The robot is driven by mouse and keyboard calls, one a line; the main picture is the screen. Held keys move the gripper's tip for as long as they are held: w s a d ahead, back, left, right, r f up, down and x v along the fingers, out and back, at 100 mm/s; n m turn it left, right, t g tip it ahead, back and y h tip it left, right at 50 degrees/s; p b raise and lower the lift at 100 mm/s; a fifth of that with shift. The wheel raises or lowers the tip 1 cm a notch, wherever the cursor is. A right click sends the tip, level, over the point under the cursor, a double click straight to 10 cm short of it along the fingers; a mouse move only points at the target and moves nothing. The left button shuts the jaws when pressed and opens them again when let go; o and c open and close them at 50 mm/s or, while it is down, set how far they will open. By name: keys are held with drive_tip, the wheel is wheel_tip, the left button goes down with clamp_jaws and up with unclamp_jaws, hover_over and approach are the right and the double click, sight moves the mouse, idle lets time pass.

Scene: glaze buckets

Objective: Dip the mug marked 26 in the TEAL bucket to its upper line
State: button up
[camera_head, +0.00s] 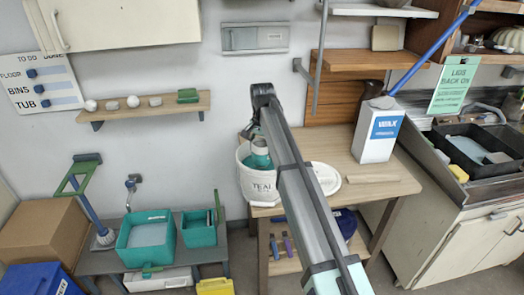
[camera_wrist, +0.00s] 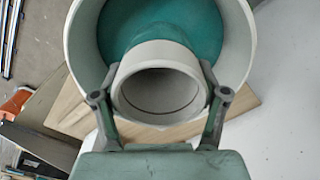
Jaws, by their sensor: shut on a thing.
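The white bucket lettered TEAL (camera_head: 262,188) stands on the wooden table in the head view. Its wall (camera_wrist: 247,50) and teal glaze (camera_wrist: 205,25) fill the top of the wrist view. My gripper (camera_wrist: 160,93) is shut on a pale mug (camera_wrist: 160,58), one finger on each side. The mug's open mouth faces the wrist camera, with a thin dark line inside. In the head view the mug (camera_head: 258,146) is at the bucket's mouth, partly hidden by my arm. Teal shows just beyond its rim; I cannot tell whether its base touches the glaze. No number is readable.
A white round lid (camera_head: 326,180) lies right of the bucket, partly behind my arm. A WAX container (camera_head: 378,132) and a flat wooden strip (camera_head: 372,179) are also on the table. Teal tubs (camera_head: 147,236) stand on a low bench at left. A wall shelf (camera_head: 145,108) is above.

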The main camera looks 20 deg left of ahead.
wheel_tip(320, 180, up, 9)
drive_tip(key=p, duration=0.3)
drive_tip(key=shift+f+p, duration=0.15)
drive_tip(key=shift+p, duration=0.2)
idle(0.4)
